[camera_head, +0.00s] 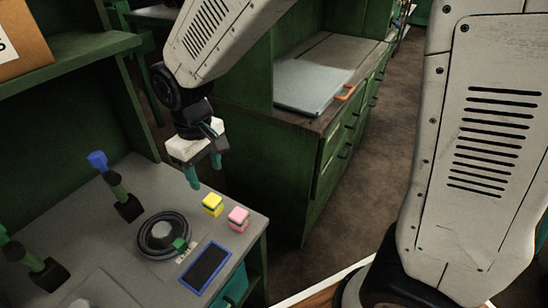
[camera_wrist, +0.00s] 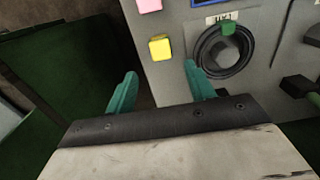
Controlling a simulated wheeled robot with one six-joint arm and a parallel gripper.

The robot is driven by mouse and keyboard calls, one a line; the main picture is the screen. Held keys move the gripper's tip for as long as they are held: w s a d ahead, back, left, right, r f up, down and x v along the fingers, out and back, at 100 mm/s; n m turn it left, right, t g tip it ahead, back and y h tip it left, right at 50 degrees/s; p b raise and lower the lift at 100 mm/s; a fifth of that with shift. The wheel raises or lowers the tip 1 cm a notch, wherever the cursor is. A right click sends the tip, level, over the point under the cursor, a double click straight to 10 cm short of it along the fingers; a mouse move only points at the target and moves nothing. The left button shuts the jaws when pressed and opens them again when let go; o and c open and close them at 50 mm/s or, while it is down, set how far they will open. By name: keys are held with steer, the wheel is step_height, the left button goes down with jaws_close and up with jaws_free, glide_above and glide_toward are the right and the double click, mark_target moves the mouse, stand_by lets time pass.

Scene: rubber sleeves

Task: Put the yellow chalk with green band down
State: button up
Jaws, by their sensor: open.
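The yellow chalk (camera_head: 213,202) is a small block standing on the grey worktop (camera_head: 95,235) near its right edge, with a dark band low on its side. The wrist view shows it too (camera_wrist: 160,47), just beyond the fingertips and between their lines. My gripper (camera_head: 204,174) has two teal fingers, spread apart and empty. It is above and behind the chalk in the head view, apart from it. In the wrist view my gripper (camera_wrist: 160,70) is open with nothing between the fingers.
A pink block (camera_head: 238,217) stands close to the right of the yellow one. A round black dial (camera_head: 164,236), a blue-framed dark panel (camera_head: 206,268) and a blue-topped lever (camera_head: 98,161) are on the worktop. A green cabinet (camera_head: 285,165) stands behind to the right.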

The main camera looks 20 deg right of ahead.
steer(key=s+d+r+m, duration=0.2)
steer(key=s+d+r, duration=0.25)
steer(key=d, duration=0.25)
steer(key=s+d+r+m, duration=0.2)
steer(key=s+d+r, duration=0.1)
steer(key=d+r, duration=0.25)
steer(key=s+d+r+m+t, duration=0.1)
steer(key=s+d+r+m, duration=0.1)
steer(key=s+d, duration=0.6)
steer(key=s, duration=0.4)
steer(key=shift+r+m, duration=0.15)
steer(key=shift+m, duration=0.25)
steer(key=shift+o, duration=0.5)
steer(key=shift+w+d, duration=0.1)
